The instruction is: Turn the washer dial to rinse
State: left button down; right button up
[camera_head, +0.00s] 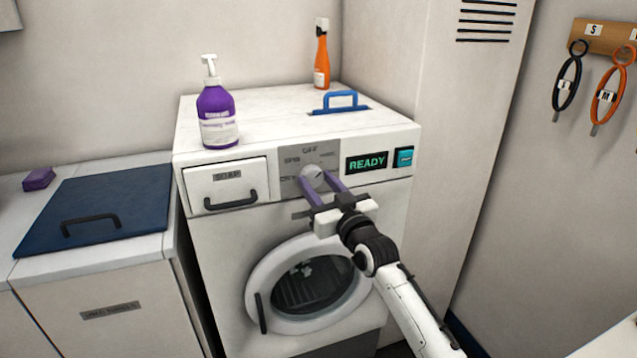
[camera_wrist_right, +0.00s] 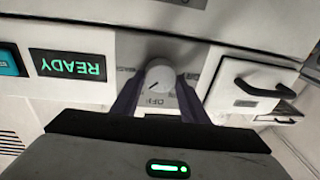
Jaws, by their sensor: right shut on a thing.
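The washer (camera_head: 225,240) is a white front-loader with a closed round door. Its dial (camera_head: 314,174) is a pale round knob on a grey panel, with OFF printed above it; the other labels are too small to read surely. The dial also shows in the right wrist view (camera_wrist_right: 160,76), upside down, with its dark mark near the OFF side. My right gripper (camera_head: 318,184) has its purple fingers around the dial, one on each side, and is shut on it. The fingers hide part of the panel. The display (camera_head: 367,162) reads READY. My left gripper is not in view.
A teal button (camera_head: 403,157) sits right of the display, and the soap drawer (camera_head: 226,186) is left of the dial. A blue lid (camera_head: 100,205) covers the counter at left.

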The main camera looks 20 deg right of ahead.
dwell(0.4)
jog(key=o, duration=1.1)
jog(key=shift+c, duration=0.2)
jog(key=shift+s, duration=0.15)
jog(key=s+d+f, duration=0.1)
jog(key=s, duration=0.9)
jog(key=shift+d, duration=0.15)
jog(key=s+a+f+g, duration=0.2)
jog(key=s+f+g, duration=0.2)
jog(key=s+f, duration=0.85)
jog(key=s+a+f+g, duration=0.3)
jog(key=s+f, duration=0.7)
jog(key=f, duration=0.6)
jog(key=s+f+g, duration=0.1)
jog(key=s+f, duration=0.2)
jog(key=s, duration=0.2)
jog(key=s+a+f+g, duration=0.1)
jog(key=s+f+g, duration=0.1)
jog(key=s, duration=0.4)
jog(key=shift+s+f, duration=0.3)
jog(key=shift+f, duration=0.6)
